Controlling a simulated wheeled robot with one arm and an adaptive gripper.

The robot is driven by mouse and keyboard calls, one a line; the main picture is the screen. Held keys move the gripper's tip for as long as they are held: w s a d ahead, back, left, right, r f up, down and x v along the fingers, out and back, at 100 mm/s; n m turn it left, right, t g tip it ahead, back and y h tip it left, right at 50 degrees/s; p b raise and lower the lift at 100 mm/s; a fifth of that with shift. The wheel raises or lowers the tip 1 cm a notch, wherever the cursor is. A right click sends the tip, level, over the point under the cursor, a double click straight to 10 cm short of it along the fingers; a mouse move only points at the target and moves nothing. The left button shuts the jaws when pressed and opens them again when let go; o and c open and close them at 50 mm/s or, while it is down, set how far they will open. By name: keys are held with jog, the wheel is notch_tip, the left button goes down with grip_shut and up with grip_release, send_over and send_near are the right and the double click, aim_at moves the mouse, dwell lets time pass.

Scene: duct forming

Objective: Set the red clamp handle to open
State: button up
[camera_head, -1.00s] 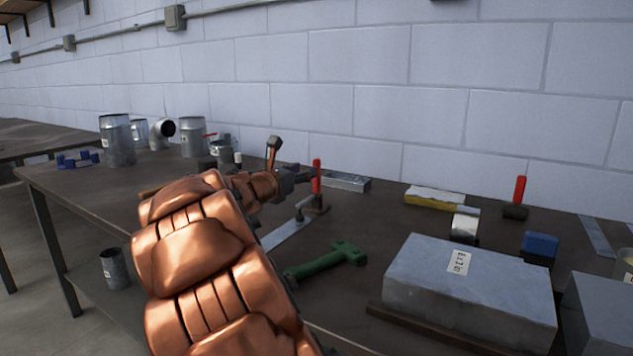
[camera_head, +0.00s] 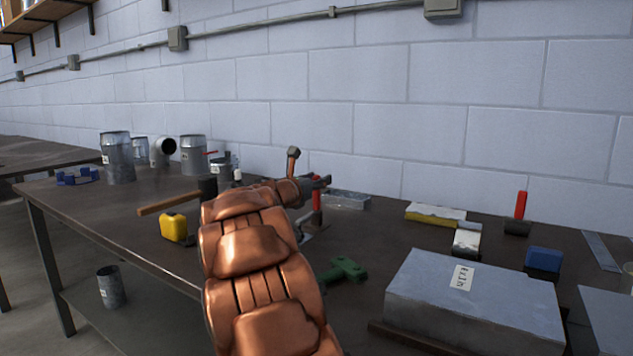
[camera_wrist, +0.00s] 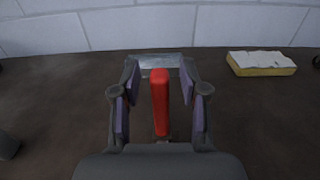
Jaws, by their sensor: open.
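The red clamp handle (camera_wrist: 160,102) stands upright in the wrist view, between the two open fingers of my gripper (camera_wrist: 161,105). There is a visible gap on each side of it, so the fingers do not appear to pinch it. In the head view the red clamp handle (camera_head: 317,204) stands on the bench just below and in front of my gripper (camera_head: 322,183). My arm hides part of the clamp's base and its metal plate.
A green tool (camera_head: 345,270) and a large grey block (camera_head: 475,300) lie right of my arm. A yellow tape measure (camera_head: 174,228) is left of it. A metal tray (camera_head: 346,200) and a yellow-and-white block (camera_head: 435,213) lie behind. A second red handle (camera_head: 520,205) stands far right.

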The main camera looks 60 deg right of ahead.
grip_shut()
dwell(0.6)
